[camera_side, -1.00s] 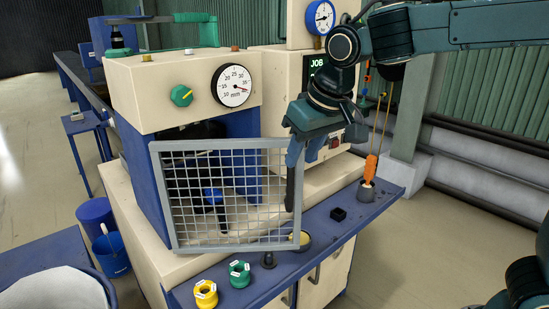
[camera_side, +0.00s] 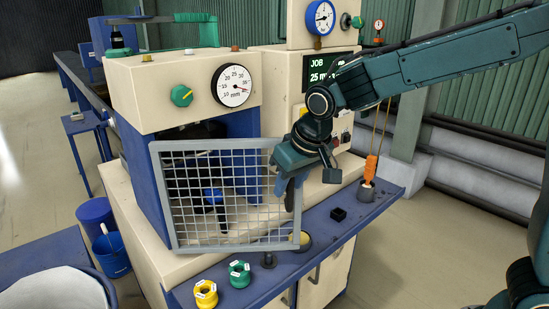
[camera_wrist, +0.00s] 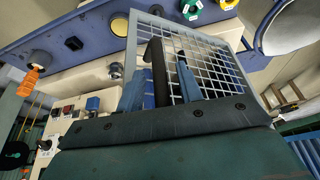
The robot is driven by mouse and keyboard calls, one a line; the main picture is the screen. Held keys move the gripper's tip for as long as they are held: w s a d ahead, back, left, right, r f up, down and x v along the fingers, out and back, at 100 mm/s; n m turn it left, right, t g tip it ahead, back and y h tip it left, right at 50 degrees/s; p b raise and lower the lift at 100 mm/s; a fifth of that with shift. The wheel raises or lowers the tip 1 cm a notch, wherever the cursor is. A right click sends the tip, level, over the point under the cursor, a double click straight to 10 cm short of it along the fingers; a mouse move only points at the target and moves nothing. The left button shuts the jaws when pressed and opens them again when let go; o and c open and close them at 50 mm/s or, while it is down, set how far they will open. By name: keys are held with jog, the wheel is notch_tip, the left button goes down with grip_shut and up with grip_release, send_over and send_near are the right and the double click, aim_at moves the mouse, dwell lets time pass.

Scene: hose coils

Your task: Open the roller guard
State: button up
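The roller guard (camera_side: 228,244) is a grey wire-mesh panel in a metal frame, upright in front of the machine's blue-framed opening. A black handle (camera_side: 289,199) stands at its right edge, and it also shows in the wrist view (camera_wrist: 155,62). My gripper (camera_side: 285,188) is at the guard's right edge, pointing down over the handle. In the wrist view, its blue fingers (camera_wrist: 160,72) are apart on either side of the black handle, with a visible gap on the right. The side view partly hides the fingers and any contact.
Green (camera_side: 239,273) and yellow (camera_side: 206,294) rings, a dark knob (camera_side: 269,261) and a black block (camera_side: 338,214) sit on the blue ledge. An orange-handled tool (camera_side: 371,166) stands in a cup at the right. Floor right of the ledge is clear.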

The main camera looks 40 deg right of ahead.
grip_shut()
jog(key=shift+s+a, duration=0.1)
jog(key=shift+s+a+m, duration=0.4)
jog(key=shift+s+a, duration=0.25)
jog(key=shift+a, duration=0.15)
jog(key=s+a+m+h, duration=0.1)
jog(key=s+a+m, duration=0.2)
jog(key=a, duration=0.6)
jog(key=s+a+m+g+h, duration=0.1)
jog(key=s+a+m, duration=0.2)
jog(key=a, duration=0.7)
jog(key=shift+s+a+m+h, duration=0.2)
jog(key=shift+s+m+h, duration=0.15)
jog(key=shift+m+h, duration=0.05)
